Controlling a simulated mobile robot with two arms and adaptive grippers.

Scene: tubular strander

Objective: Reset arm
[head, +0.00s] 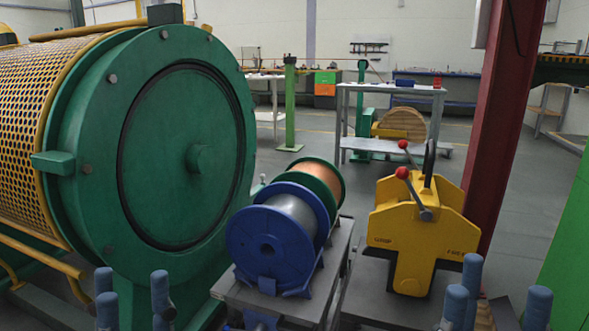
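My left gripper (132,290) shows at the bottom left as upright blue padded fingertips. They stand apart with nothing visible between them, so it is open. My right gripper (503,290) shows at the bottom right with the same blue fingertips, also spread apart and with nothing seen between them. Both grippers point up in the picture at its lower edge. Their palms and most of my arms are out of the frame.
A green machine drum (180,160) fills the left. A blue spool (268,245) and a green-flanged copper spool (318,180) rest on a grey stand (265,303). A yellow device (415,230) with red-knobbed levers stands right of them. A dark red column (500,120) rises behind.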

